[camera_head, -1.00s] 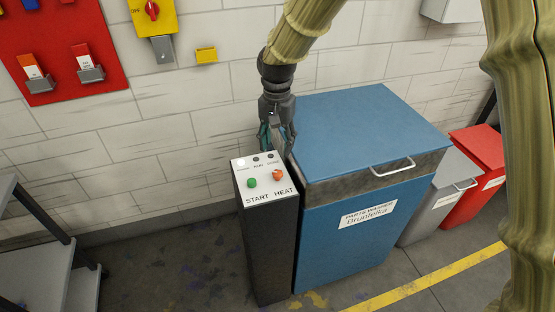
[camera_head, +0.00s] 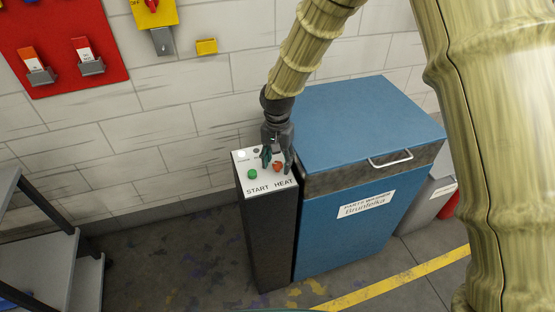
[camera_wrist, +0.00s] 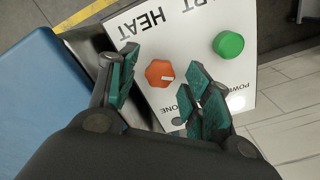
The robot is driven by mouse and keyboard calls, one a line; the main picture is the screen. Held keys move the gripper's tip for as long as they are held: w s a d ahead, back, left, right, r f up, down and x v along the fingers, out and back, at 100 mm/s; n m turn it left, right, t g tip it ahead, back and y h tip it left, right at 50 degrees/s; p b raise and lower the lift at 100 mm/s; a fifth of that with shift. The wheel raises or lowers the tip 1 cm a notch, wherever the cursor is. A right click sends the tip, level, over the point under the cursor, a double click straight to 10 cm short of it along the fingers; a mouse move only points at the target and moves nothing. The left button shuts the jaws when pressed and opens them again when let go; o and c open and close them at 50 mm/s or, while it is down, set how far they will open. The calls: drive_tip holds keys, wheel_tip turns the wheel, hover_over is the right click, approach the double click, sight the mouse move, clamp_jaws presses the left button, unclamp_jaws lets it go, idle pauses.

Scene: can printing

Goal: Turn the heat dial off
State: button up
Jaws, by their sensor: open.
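The heat dial is a small orange knob (camera_head: 277,167) above the word HEAT on the white top of a dark control post (camera_head: 268,240). My gripper (camera_head: 277,168) is over the post's top, at the dial. In the wrist view my gripper (camera_wrist: 163,82) is open, with one green fingertip on each side of the dial and a gap to both. Whether the fingertips are level with the dial is unclear.
A green start button (camera_head: 252,174) sits left of the dial, and it also shows in the wrist view (camera_wrist: 228,43). A blue parts washer (camera_head: 350,225) stands right against the post. A brick wall (camera_head: 130,150) is behind. Grey shelves (camera_head: 45,255) stand at the left.

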drive_tip(key=c, duration=1.1)
drive_tip(key=shift+o, duration=0.2)
